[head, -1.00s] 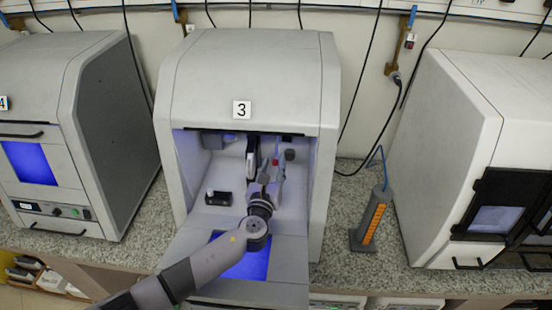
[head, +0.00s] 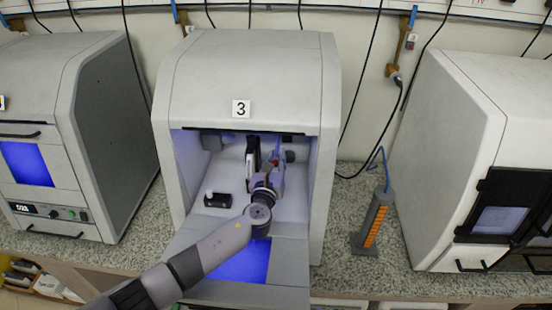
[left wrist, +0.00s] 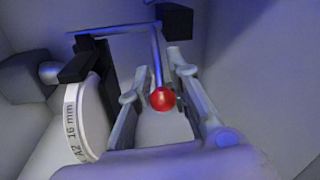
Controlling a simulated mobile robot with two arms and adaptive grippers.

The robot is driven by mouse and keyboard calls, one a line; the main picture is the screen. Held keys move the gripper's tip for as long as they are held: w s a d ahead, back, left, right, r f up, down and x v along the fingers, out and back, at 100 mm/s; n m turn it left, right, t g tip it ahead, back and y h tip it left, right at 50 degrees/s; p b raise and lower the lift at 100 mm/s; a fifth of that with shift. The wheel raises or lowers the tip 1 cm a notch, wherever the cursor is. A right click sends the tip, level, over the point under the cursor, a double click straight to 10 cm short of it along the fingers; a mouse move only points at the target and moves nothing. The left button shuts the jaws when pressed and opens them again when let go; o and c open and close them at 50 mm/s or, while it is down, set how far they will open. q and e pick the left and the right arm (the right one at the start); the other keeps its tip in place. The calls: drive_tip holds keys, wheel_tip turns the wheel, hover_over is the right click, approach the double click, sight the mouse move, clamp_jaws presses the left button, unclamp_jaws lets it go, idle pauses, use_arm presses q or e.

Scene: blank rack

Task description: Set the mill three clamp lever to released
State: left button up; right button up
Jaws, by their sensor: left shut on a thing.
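Mill three (head: 241,75) is the grey cabinet marked 3 in the middle of the head view, with its front open. My left gripper (head: 274,172) reaches into its chamber. In the left wrist view, the clamp lever (left wrist: 157,60) is a thin rod ending in a red ball knob (left wrist: 163,99). The knob lies between the two fingers of my left gripper (left wrist: 163,102), which is shut on the lever. A white disc (left wrist: 77,118) marked "A2 16 mm" sits in a black holder (left wrist: 97,62) left of the fingers. My right gripper is not in view.
The chamber walls are close on both sides. A grey and orange stand (head: 371,226) is on the counter at right, between mill three and another machine (head: 450,140).

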use_arm(q)
clamp_jaws()
drive_tip(key=shift+s+r+g+p, duration=0.15)
drive_tip(key=shift+r+g+p, duration=0.45)
drive_tip(key=shift+p, duration=0.6)
drive_tip(key=shift+s+r+g, duration=0.1)
drive_tip(key=shift+r+g, duration=0.1)
drive_tip(key=shift+g, duration=0.4)
drive_tip(key=shift+s+r+g, duration=0.15)
drive_tip(key=shift+r+g, duration=0.3)
drive_tip(key=shift+g, duration=0.35)
drive_tip(key=shift+s, duration=0.1)
